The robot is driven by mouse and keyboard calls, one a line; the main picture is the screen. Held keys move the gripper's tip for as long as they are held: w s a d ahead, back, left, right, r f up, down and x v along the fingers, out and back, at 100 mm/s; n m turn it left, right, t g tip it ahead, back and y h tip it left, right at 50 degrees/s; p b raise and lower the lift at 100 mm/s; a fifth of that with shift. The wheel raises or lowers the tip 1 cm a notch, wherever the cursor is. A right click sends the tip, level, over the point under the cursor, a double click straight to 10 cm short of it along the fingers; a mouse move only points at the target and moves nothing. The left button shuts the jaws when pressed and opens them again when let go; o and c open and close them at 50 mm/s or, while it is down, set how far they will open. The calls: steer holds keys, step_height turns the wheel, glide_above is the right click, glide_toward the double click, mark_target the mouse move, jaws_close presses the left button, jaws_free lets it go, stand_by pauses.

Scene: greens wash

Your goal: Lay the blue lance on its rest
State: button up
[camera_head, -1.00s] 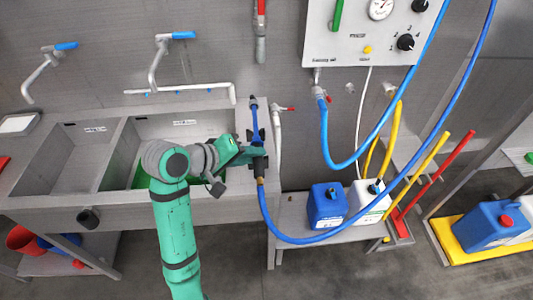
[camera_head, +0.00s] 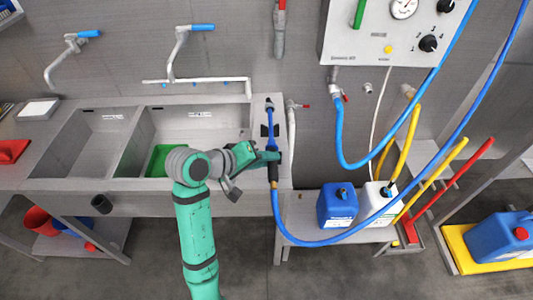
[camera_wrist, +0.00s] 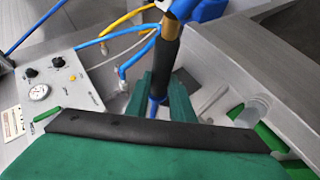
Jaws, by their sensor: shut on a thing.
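The blue lance (camera_head: 271,140) lies lengthwise over the strip of counter right of the sink basins, its nozzle toward the wall. My gripper (camera_head: 272,158) is shut on its dark grip, which shows in the wrist view (camera_wrist: 165,62) between the teal fingers. A blue hose (camera_head: 279,222) runs from the lance's near end past a brass fitting (camera_wrist: 174,28). Dark pieces that look like the rest (camera_head: 263,130) show on either side of the lance, beyond my gripper. I cannot tell whether the lance touches them or hovers above.
The foaming panel (camera_head: 385,30) hangs on the wall. Blue (camera_head: 337,208) and white (camera_head: 378,203) canisters stand on a low shelf at right. A green item (camera_head: 163,160) lies in the right basin.

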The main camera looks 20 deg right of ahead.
steer(key=shift+f, duration=2.5)
steer(key=o, duration=0.8)
steer(key=shift+c, duration=0.2)
steer(key=v, duration=1)
steer(key=shift+a+r, duration=0.2)
steer(key=shift+a, duration=0.15)
